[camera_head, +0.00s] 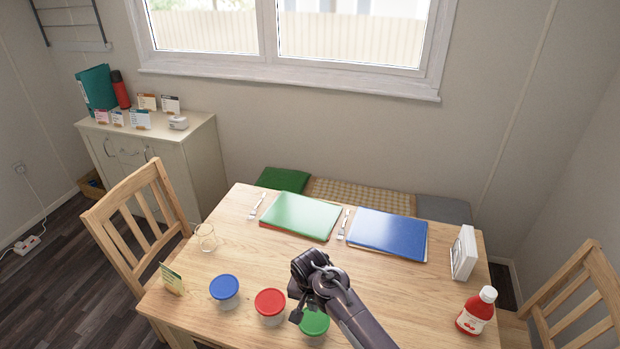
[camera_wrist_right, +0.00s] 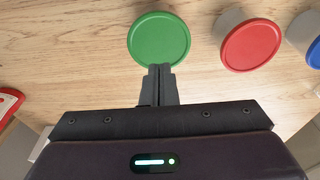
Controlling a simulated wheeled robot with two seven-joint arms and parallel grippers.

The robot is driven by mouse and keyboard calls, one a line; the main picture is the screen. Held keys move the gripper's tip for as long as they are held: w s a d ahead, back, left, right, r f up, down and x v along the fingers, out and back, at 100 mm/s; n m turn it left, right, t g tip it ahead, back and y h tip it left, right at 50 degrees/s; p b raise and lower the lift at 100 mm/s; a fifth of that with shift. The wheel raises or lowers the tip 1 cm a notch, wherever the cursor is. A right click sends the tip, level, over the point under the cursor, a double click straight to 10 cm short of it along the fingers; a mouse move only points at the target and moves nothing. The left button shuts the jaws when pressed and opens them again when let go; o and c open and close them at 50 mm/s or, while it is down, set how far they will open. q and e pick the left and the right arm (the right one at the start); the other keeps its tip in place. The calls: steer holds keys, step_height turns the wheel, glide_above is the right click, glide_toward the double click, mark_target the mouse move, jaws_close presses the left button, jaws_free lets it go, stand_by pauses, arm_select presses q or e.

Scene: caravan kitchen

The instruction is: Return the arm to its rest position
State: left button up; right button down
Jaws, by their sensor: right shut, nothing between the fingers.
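My right arm comes in from the bottom of the head view, and my right gripper (camera_head: 298,310) hangs over the front part of the wooden table (camera_head: 190,283). In the wrist view the right gripper (camera_wrist_right: 160,70) has its fingers together with nothing between them. Its tips show just at the near edge of the green-lidded tub (camera_wrist_right: 159,38); I cannot tell whether they touch it. The green tub (camera_head: 314,323) is partly hidden by the arm in the head view. My left gripper is not in view.
Red (camera_head: 270,303) and blue (camera_head: 224,288) tubs stand left of the gripper. A glass (camera_head: 206,238), a small card (camera_head: 172,279), a ketchup bottle (camera_head: 476,311) and a white-framed stand (camera_head: 464,253) are on the table. Chairs flank the table.

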steer(key=s+d+r+n+t, duration=0.1)
steer(key=s+d+r+n, duration=0.1)
steer(key=s+d+r, duration=0.5)
steer(key=s+d+r+n, duration=0.2)
steer(key=s+d, duration=0.3)
steer(key=s, duration=0.4)
steer(key=s+d+r+n+t, duration=0.1)
steer(key=s+d+r+n, duration=0.1)
steer(key=s+d+r, duration=0.55)
step_height(320, 180, down, 36)
steer(key=s+a+g+b, duration=0.1)
steer(key=s+a+b, duration=0.1)
steer(key=b, duration=0.3)
steer(key=s+d+f+b, duration=0.2)
steer(key=s+f, duration=0.8)
steer(key=f, duration=0.2)
steer(key=s+d+f+g+b, duration=0.1)
steer(key=s+d+f+b, duration=0.1)
steer(key=s+f, duration=0.8)
steer(key=shift+s+f+g, duration=0.15)
steer(key=shift+f+g, duration=0.15)
steer(key=shift+f, duration=0.55)
